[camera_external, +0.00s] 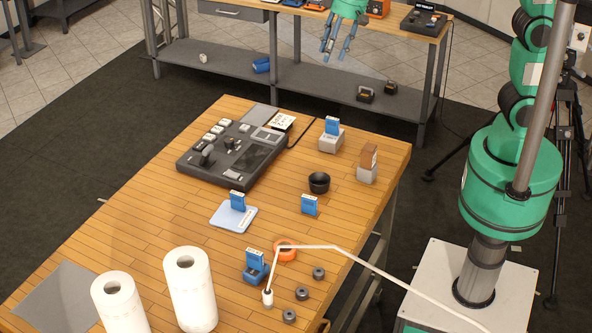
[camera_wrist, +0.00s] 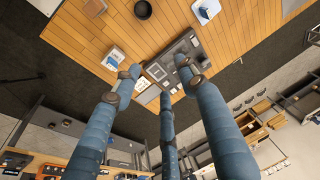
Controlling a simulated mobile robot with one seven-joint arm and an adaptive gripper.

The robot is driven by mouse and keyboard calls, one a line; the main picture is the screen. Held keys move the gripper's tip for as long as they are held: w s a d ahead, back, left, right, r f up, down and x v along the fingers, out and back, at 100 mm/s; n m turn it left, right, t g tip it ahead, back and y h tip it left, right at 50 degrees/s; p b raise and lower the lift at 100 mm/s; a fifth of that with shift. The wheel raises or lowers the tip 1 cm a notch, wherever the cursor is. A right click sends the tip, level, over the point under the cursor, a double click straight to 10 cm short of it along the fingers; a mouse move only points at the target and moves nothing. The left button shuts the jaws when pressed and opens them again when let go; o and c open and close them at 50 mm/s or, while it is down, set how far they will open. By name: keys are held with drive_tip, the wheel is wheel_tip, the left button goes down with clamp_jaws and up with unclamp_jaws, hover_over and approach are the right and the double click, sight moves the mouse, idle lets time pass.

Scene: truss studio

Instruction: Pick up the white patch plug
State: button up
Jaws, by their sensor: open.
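The white patch plug (camera_external: 268,298) is a small white cylinder near the front of the wooden table. A white cord rises from it, bends, and runs to the lower right past the table's edge. It lies among a blue holder and several dark rings. I cannot make it out in the wrist view. My gripper (camera_external: 337,50) has three bluish fingers. It hangs open and empty at the top of the external view, well away from the plug. In the wrist view, the spread fingers (camera_wrist: 158,78) have nothing between them.
The wooden table (camera_external: 150,225) carries a black mixer (camera_external: 232,152), a black bowl (camera_external: 319,182), an orange tape roll (camera_external: 285,249), a blue box in a holder (camera_external: 255,266), grey rings (camera_external: 302,293) and paper rolls (camera_external: 190,290). A bench (camera_external: 285,30) stands behind.

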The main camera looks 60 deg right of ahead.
drive_tip(key=w+a+f+p, duration=0.1)
drive_tip(key=w+a+f, duration=0.1)
drive_tip(key=a, duration=0.5)
drive_tip(key=w+a+f+p, duration=0.1)
drive_tip(key=w+a, duration=0.1)
drive_tip(key=a, duration=0.4)
drive_tip(key=n+g+h+p, duration=0.1)
drive_tip(key=g+p, duration=0.2)
drive_tip(key=p, duration=0.3)
hover_over(267, 292)
wheel_tip(267, 292, down, 26)
drive_tip(key=shift+f, duration=0.1)
drive_tip(key=shift+f+p, duration=0.35)
drive_tip(key=shift+f, duration=3.9)
drive_tip(key=shift+f, duration=0.1)
drive_tip(key=shift+f+p, duration=0.55)
drive_tip(key=shift+f, duration=1.95)
